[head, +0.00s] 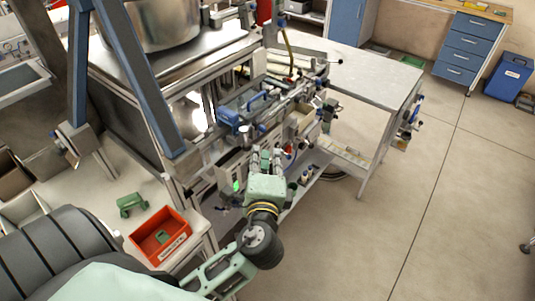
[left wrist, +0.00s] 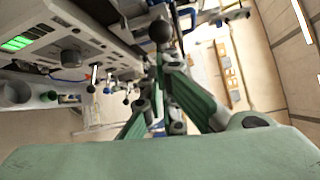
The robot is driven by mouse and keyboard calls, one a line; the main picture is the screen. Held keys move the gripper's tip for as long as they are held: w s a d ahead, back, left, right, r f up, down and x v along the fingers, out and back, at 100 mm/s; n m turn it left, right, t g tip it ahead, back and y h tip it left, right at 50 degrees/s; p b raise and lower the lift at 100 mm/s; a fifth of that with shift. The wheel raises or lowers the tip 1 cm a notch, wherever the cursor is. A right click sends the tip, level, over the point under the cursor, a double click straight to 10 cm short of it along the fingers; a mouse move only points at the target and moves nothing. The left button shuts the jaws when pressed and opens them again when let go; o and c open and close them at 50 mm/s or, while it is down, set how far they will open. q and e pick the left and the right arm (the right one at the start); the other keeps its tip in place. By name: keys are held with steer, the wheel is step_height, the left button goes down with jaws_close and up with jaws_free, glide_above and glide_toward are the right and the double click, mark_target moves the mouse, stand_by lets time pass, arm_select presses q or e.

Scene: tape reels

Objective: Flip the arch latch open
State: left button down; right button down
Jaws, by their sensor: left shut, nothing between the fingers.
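My left gripper (head: 266,156) reaches toward the front of the long machine (head: 290,110), its fingers pointing away from me. In the left wrist view its green and black fingers (left wrist: 164,62) come together with nothing between them. A dark round knob (left wrist: 160,31) appears just beyond the fingertips; I cannot tell whether they touch. A blue arch-shaped handle (head: 258,98) stands on the machine beyond the gripper. I cannot tell for sure which part is the arch latch, and the fingers may hide some of it. My right gripper is not in view.
A grey panel with a lit green display (left wrist: 17,44) and several knobs lies left of the fingers in the wrist view. A red bin (head: 160,236) and a green bracket (head: 130,203) sit on the left bench.

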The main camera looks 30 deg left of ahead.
arm_select(q)
steer(key=s+m+h, duration=0.1)
steer(key=h, duration=0.1)
steer(key=s+a+m+t+h, duration=0.1)
steer(key=h, duration=0.1)
steer(key=s+a+m+t+h, duration=0.1)
steer(key=m+h, duration=0.1)
steer(key=shift+s+a, duration=0.2)
steer(key=shift+s, duration=0.15)
steer(key=shift+s+a, duration=0.1)
stand_by(0.4)
